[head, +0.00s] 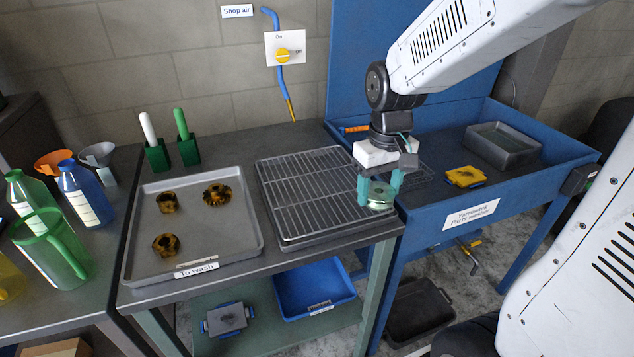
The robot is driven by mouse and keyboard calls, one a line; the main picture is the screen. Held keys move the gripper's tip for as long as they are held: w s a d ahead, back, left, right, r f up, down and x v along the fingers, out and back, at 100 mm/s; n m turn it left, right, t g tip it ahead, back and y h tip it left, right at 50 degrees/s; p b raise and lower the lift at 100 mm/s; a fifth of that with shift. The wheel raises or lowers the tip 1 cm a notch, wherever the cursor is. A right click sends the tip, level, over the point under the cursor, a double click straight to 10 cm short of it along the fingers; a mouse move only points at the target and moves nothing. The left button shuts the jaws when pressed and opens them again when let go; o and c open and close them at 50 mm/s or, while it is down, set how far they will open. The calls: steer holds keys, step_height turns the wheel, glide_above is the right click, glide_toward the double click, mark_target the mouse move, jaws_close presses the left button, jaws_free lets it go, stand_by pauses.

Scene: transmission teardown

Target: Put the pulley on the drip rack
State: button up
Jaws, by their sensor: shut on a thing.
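The pulley (380,197) is a clean, shiny, round metal part. My gripper (380,186) is shut on it, with one teal finger on each side. In the picture the pulley shows at the right end of the drip rack (300,190), near the bench's right edge. The rack is a wire grid over a shallow tray, and its visible surface is empty. I cannot tell how high the pulley is above it, or whether they touch.
A "To wash" tray (240,248) with several oily brown parts lies left of the rack. The blue parts washer (540,185) stands right, holding a grey basin (502,145) and a yellow-and-blue item (465,177). A blue bin (313,290) is on the shelf below.

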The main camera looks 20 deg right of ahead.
steer(key=s, duration=0.6)
steer(key=n, duration=0.1)
glide_above(331, 204)
step_height(331, 204, down, 2)
steer(key=shift+s+f, duration=0.1)
steer(key=shift+f, duration=1.9)
steer(key=shift+f, duration=0.1)
steer(key=o, duration=1.4)
